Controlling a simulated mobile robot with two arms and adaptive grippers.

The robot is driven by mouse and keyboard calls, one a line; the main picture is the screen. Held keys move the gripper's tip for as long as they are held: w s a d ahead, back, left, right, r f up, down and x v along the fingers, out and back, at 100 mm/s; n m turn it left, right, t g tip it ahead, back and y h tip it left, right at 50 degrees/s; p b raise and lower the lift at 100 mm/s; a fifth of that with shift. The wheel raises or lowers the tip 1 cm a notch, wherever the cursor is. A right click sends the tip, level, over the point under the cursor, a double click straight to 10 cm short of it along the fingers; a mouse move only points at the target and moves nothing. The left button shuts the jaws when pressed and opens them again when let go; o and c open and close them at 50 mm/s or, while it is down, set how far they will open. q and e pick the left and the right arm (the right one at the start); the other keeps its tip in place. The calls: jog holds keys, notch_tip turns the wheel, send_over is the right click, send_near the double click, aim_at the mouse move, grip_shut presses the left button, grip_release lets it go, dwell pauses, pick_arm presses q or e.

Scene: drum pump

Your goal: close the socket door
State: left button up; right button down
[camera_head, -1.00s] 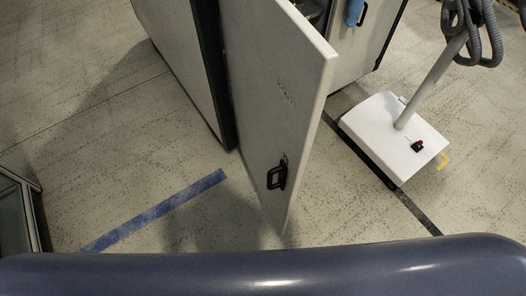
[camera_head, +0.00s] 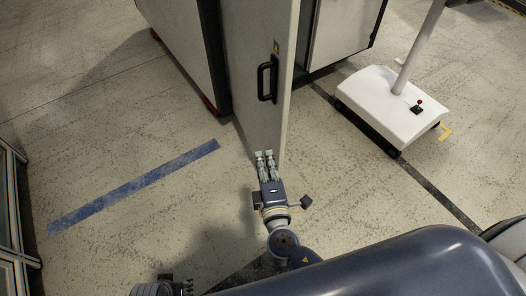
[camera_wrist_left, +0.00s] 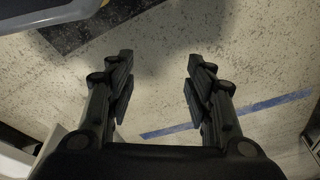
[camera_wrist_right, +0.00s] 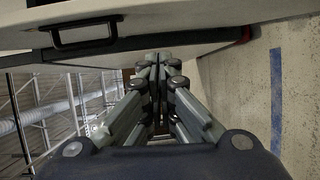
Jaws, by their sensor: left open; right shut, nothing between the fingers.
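The socket door (camera_head: 250,95) is a tall pale panel with a black handle (camera_head: 267,78), standing swung out from the cabinet in the head view. The door also shows at the top of the right wrist view (camera_wrist_right: 190,18), with its handle (camera_wrist_right: 85,32) at upper left. My right gripper (camera_head: 264,155) is shut and empty, just in front of the door's lower end in the head view; I cannot tell whether it touches. It also shows in the right wrist view (camera_wrist_right: 158,62). My left gripper (camera_wrist_left: 160,75) is open and empty over the floor, mostly cut off in the head view.
A white wheeled base (camera_head: 385,105) with a pole stands right of the door. The cabinet (camera_head: 180,45) stands behind the door. A glazed frame (camera_head: 12,220) is at the left edge. The floor around the blue tape line (camera_head: 130,188) is clear.

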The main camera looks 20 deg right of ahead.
pick_arm(q)
jog(key=shift+s+a+f+p, duration=0.1)
jog(key=shift+s+f+p, duration=0.15)
jog(key=shift+s+f, duration=0.4)
jog(key=shift+s+a+f+p, duration=0.1)
jog(key=shift+s+f+p, duration=0.15)
jog(key=shift+f, duration=0.7)
jog(key=shift+s+a+f+p, duration=0.1)
jog(key=shift+s+f+p, duration=0.25)
jog(key=shift+f, duration=0.45)
pick_arm(e)
jog(key=w+d+r, duration=0.2)
jog(key=w+d, duration=0.2)
jog(key=w, duration=0.6)
jog(key=shift+d+t, duration=0.25)
jog(key=shift+t, duration=0.15)
jog(key=shift+w+d, duration=0.1)
jog(key=shift+d, duration=0.05)
